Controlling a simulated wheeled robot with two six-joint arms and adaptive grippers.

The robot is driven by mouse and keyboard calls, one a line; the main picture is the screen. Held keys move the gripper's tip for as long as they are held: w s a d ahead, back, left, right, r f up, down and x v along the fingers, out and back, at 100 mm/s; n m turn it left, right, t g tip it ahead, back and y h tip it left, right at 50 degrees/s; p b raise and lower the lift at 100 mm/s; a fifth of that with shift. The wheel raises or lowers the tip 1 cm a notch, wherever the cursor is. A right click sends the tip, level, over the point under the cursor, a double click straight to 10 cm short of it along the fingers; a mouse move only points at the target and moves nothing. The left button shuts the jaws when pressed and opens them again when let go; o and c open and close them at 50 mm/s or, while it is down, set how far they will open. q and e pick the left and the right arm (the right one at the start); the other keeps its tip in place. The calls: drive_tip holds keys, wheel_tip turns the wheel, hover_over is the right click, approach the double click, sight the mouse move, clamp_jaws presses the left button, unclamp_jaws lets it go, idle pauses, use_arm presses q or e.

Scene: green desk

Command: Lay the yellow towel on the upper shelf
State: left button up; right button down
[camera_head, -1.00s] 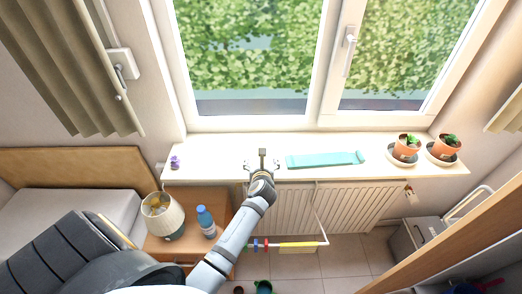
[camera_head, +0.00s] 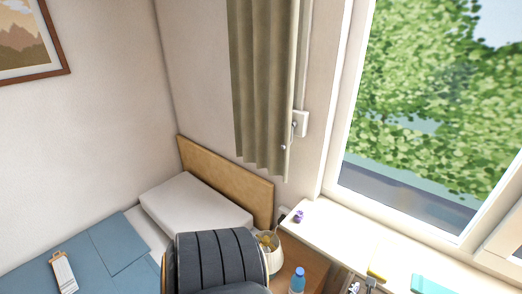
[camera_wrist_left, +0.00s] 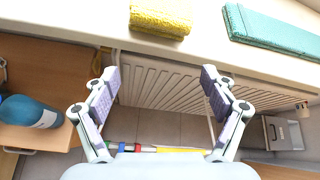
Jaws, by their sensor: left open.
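The yellow towel (camera_wrist_left: 160,18) lies folded on the white windowsill, at the top of the left wrist view. It also shows at the bottom of the head view (camera_head: 377,271). My left gripper (camera_wrist_left: 160,88) is open and empty. Its fingers are spread in front of the sill's edge, apart from the towel. In the head view only a little of this gripper (camera_head: 360,283) shows at the bottom edge, beside the towel. I cannot make out an upper shelf in these frames. My right gripper is out of view.
A teal towel (camera_wrist_left: 272,32) lies on the sill to the right of the yellow one. A radiator (camera_wrist_left: 165,80) is under the sill. A blue bottle (camera_head: 297,281) and a lamp (camera_head: 268,245) stand on the nightstand. A small purple object (camera_head: 298,216) sits at the sill's left end.

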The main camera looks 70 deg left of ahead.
use_arm(q)
drive_tip(key=s+f+n+g+h, duration=0.1)
drive_tip(key=s+f+n, duration=0.1)
drive_tip(key=f, duration=0.4)
drive_tip(key=s+d+f+n+g+h, duration=0.1)
drive_tip(key=s+f+n, duration=0.2)
drive_tip(key=s+f, duration=0.2)
drive_tip(key=s+d+f+n+g, duration=0.1)
drive_tip(key=s+f+n, duration=0.1)
drive_tip(key=f, duration=0.5)
drive_tip(key=shift+s+d+n+g+h, duration=0.15)
drive_tip(key=shift+s+n+g+h, duration=0.2)
drive_tip(key=shift+s, duration=0.35)
drive_tip(key=s+a+f+n+g, duration=0.1)
drive_tip(key=s+f+n, duration=0.4)
drive_tip(key=s, duration=0.5)
drive_tip(key=s+a+f+n+g+h, duration=0.1)
drive_tip(key=s+f+n, duration=0.4)
drive_tip(key=s, duration=0.5)
drive_tip(key=s+a+f+n+g+h, duration=0.1)
drive_tip(key=s+a+f+n+g, duration=0.1)
drive_tip(key=s+f+n, duration=0.4)
drive_tip(key=s+n+g, duration=0.1)
drive_tip(key=s+n, duration=0.2)
drive_tip(key=s, duration=0.1)
drive_tip(key=shift+g, duration=0.35)
drive_tip(key=shift+o, duration=0.5)
drive_tip(key=shift+a, duration=0.1)
